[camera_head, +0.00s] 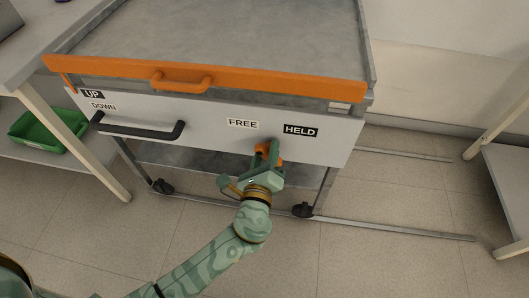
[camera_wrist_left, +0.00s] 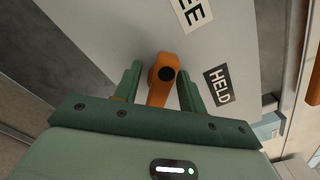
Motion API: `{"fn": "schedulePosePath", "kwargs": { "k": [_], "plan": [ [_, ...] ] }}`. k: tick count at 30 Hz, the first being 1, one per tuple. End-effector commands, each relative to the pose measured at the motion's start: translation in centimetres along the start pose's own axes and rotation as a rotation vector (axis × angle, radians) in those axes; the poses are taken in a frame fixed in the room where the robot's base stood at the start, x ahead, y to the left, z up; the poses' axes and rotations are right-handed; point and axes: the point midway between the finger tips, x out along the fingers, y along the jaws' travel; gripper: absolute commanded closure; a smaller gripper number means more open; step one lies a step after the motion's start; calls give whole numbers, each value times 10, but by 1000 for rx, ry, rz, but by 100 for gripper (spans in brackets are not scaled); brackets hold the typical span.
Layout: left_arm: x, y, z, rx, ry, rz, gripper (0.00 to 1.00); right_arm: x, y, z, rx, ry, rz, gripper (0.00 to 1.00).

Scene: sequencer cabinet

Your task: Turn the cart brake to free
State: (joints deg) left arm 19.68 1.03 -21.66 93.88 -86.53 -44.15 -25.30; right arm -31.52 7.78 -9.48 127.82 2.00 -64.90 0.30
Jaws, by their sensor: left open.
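The cart's white front panel (camera_head: 215,126) carries a FREE label (camera_head: 242,124) and a HELD label (camera_head: 300,130). Below and between them is the orange brake lever (camera_head: 262,153), partly hidden by my gripper in the head view. In the left wrist view the orange brake lever (camera_wrist_left: 161,82) has a dark round pivot at its top end. My left gripper (camera_head: 267,160) is open, with one green finger on each side of the lever in the left wrist view (camera_wrist_left: 159,85). Small gaps seem to show beside the lever; contact is not clear. My right gripper is not in view.
The cart has an orange front edge with an orange handle (camera_head: 182,82). A black handle (camera_head: 140,132) sits by the UP and DOWN labels. Floor rails (camera_head: 400,230) run to the right. Tables stand left and right, with a green bin (camera_head: 48,132) on the left shelf.

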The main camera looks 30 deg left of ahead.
Motion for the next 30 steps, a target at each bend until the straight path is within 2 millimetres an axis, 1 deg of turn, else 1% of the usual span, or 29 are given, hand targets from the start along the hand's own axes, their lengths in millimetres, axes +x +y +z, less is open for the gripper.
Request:
{"fn": "schedulePosePath", "kwargs": {
  "k": [2, 5, 7, 9, 15, 19, 21, 24, 30],
  "plan": [
    [-4, 0, 1, 0, 0, 0, 59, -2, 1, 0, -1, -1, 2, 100],
    [-18, -2, 2, 2, 0, -1, 59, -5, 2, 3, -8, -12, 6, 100],
    [-33, -3, 3, 1, 0, -1, 59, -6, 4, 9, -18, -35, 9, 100],
    [-52, -3, 3, 1, 1, -2, 59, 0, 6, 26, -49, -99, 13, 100],
    [-108, -3, 3, 2, 1, -2, 59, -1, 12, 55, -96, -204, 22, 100],
    [-136, -2, 2, 1, 1, -1, 59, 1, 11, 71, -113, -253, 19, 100],
    [-147, -2, 1, 1, 2, 0, 59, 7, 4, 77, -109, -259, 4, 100],
    [-157, -1, 0, 1, 2, -1, 59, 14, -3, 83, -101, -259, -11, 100],
    [-164, 0, -1, 0, 2, 0, 59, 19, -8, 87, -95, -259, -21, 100]
  ]
}}
